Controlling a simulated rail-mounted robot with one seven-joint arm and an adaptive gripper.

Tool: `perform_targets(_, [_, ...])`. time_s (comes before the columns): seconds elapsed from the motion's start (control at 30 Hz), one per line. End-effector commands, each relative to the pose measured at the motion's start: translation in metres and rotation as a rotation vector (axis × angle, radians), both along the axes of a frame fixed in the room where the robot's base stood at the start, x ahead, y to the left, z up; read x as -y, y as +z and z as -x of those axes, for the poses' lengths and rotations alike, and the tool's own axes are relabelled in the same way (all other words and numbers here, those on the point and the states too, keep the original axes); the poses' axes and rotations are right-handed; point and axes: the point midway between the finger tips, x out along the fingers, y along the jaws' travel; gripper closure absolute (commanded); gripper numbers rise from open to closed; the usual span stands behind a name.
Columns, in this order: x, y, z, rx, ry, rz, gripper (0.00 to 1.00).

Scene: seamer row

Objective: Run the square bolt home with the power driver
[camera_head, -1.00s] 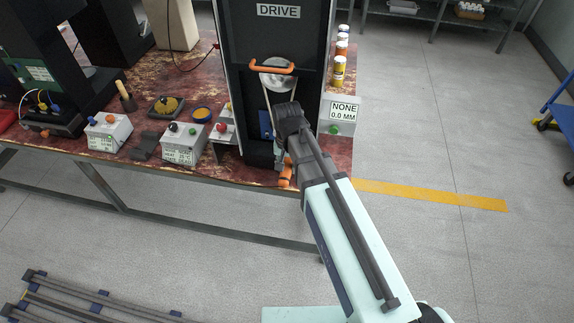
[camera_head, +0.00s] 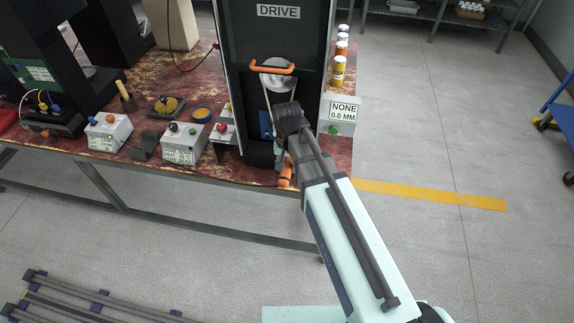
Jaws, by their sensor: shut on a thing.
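My gripper (camera_head: 281,153) is at the front of the black machine marked DRIVE, low down near the table's front edge, and is mostly hidden behind my wrist. It is shut on what looks like the power driver (camera_head: 285,175), whose orange part shows just below my wrist. The driver's tip is hidden, and I cannot tell whether it touches anything. I cannot make out the square bolt. The DRIVE machine (camera_head: 235,75) has an orange handle bar (camera_head: 272,67) across its open front, with a pale round pulley (camera_head: 278,80) and a belt behind it.
A grey box (camera_head: 184,143) with knobs and a label stands left of the machine. A red button (camera_head: 221,127) is beside it. A panel (camera_head: 343,112) reading NONE 0.0 MM is at the right, below several small bottles (camera_head: 339,72).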

Motion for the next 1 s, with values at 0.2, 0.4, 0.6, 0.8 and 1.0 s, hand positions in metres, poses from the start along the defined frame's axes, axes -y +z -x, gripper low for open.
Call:
perform_targets(0.2, [0.0004, 0.0003, -0.0024, 0.0, 0.0, 0.0, 1.0])
perform_targets(0.4, [0.0008, 0.0003, -0.0043, 0.001, 0.0, 0.0, 1.0])
perform_targets(0.6, [0.0011, 0.0003, -0.0057, 0.002, 0.0, 0.0, 1.0])
perform_targets(0.8, [0.0011, 0.0004, -0.0065, 0.004, 0.0, 0.001, 1.0])
perform_targets(1.0, [0.0011, 0.0005, -0.0073, 0.006, -0.001, 0.001, 1.0])
